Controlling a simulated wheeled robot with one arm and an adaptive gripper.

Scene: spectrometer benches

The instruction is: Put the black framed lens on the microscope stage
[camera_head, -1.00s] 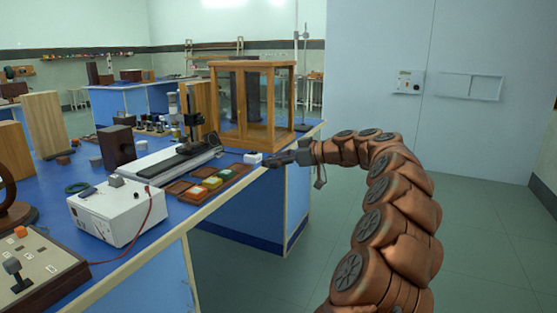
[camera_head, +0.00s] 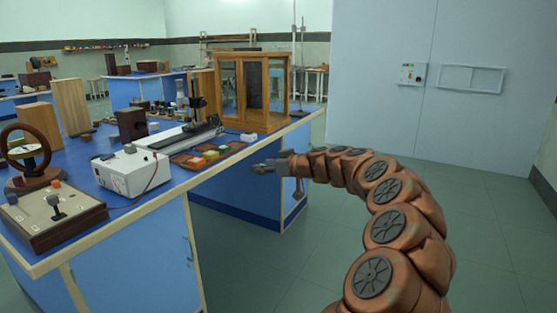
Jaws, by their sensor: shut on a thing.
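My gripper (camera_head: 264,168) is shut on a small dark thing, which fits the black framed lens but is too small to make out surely. The gripper is out past the bench's front edge, in front of the blue side panel. The likely microscope (camera_head: 194,101) is an instrument with a dark upright post on a long pale base (camera_head: 180,136) with a black top, on the bench. Its stage cannot be told apart at this size. No other black framed lens is clear in view.
A wooden tray (camera_head: 172,159) with coloured pieces lies near the edge of the blue bench (camera_head: 120,229). A small white block (camera_head: 249,137) and a glazed wooden case (camera_head: 252,124) stand behind. A white box (camera_head: 133,173) with a red wire is at left. The floor at right is clear.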

